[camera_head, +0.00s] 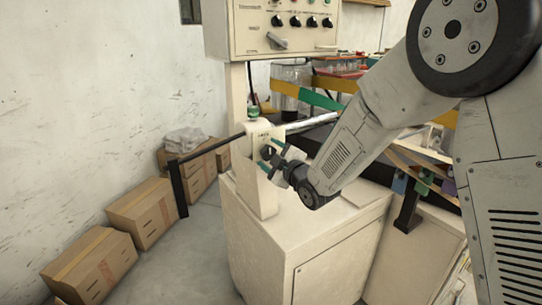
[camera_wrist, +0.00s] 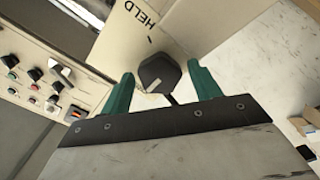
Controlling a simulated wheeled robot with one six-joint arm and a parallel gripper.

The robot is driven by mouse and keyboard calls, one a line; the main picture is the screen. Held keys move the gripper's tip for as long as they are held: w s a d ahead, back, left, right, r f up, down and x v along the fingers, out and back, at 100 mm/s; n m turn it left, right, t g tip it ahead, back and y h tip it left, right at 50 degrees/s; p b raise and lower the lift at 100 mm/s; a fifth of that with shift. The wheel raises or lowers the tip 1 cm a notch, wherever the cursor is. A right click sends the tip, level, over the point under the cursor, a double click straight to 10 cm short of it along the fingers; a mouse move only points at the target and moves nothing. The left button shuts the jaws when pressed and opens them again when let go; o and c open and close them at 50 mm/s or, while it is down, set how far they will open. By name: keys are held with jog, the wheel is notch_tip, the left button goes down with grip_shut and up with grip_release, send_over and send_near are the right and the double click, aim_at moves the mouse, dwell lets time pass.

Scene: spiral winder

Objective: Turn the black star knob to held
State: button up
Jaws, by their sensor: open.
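The black star knob (camera_wrist: 158,73) sits on a cream panel in the wrist view, with the word HELD (camera_wrist: 138,14) printed near it, up and to the left. My gripper (camera_wrist: 162,88) is open, its two green fingers on either side of the knob with gaps between. Whether a finger touches it I cannot tell. In the head view my gripper (camera_head: 268,159) is in front of the cream machine post (camera_head: 255,190), and the knob (camera_head: 268,151) is a small dark shape partly hidden by the fingers.
A control box (camera_head: 285,30) with knobs and a lever hangs above the post. A black bar (camera_head: 205,149) extends left from the machine. Cardboard boxes (camera_head: 142,212) stand along the left wall. The cream cabinet (camera_head: 310,235) lies below my gripper.

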jog(key=c, duration=1)
jog(key=shift+o, duration=0.2)
